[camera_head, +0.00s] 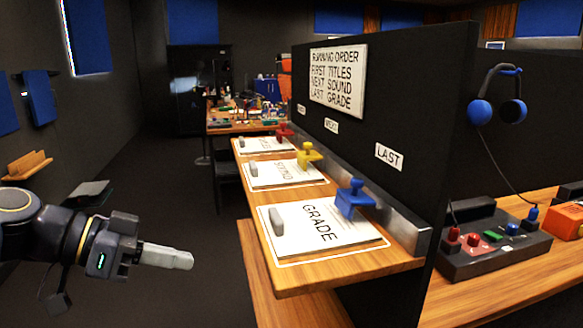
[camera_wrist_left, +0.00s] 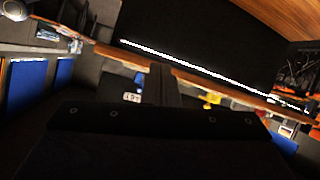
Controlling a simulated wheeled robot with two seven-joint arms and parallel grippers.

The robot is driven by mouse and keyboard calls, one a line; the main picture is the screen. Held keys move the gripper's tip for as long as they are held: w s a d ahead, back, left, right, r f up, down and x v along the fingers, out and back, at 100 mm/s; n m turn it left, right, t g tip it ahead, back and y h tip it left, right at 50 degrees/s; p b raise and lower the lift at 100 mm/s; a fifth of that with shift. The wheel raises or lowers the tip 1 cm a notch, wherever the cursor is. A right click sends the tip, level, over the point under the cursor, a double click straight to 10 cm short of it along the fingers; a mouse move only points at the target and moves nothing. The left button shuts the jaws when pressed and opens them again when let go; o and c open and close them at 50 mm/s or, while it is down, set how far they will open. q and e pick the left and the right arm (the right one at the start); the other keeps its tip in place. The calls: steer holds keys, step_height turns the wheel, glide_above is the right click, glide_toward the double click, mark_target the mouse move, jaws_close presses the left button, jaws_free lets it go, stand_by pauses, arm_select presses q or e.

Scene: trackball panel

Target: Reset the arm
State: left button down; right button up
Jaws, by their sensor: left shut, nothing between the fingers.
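My left gripper (camera_head: 190,260) comes in from the left in the head view. It is shut and empty, in the air to the left of the wooden shelf (camera_head: 350,271), apart from it. In the left wrist view its dark fingers (camera_wrist_left: 160,85) are together. My right gripper is not in view. On the shelf lie three white cards: GRADE (camera_head: 300,234) nearest, SOUND (camera_head: 270,176) behind it, and a third (camera_head: 257,146) farthest. A blue stamp-like piece (camera_head: 354,198) stands on the GRADE card's right edge. A yellow one (camera_head: 308,154) and a red one (camera_head: 284,132) stand at the farther cards.
A black partition (camera_head: 440,110) rises behind the shelf, with a running order sign (camera_head: 338,78) and a LAST label (camera_head: 389,156). Right of it are headphones (camera_head: 497,97) and a control box (camera_head: 490,243). The dark floor (camera_head: 175,200) left of the shelf is free.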

arm_select(q)
steer(key=s+a+f+n+t+y, duration=0.15)
steer(key=s+f+n+y, duration=0.25)
steer(key=s+f+n, duration=0.5)
steer(key=s+a+f+n+y, duration=0.3)
steer(key=s+f, duration=0.4)
steer(key=f, duration=0.7)
step_height(320, 180, up, 24)
steer(key=d+y+p, duration=0.1)
steer(key=p, duration=2.2)
steer(key=shift+w+f+p, duration=0.15)
steer(key=shift+p, duration=0.25)
steer(key=shift+g, duration=0.25)
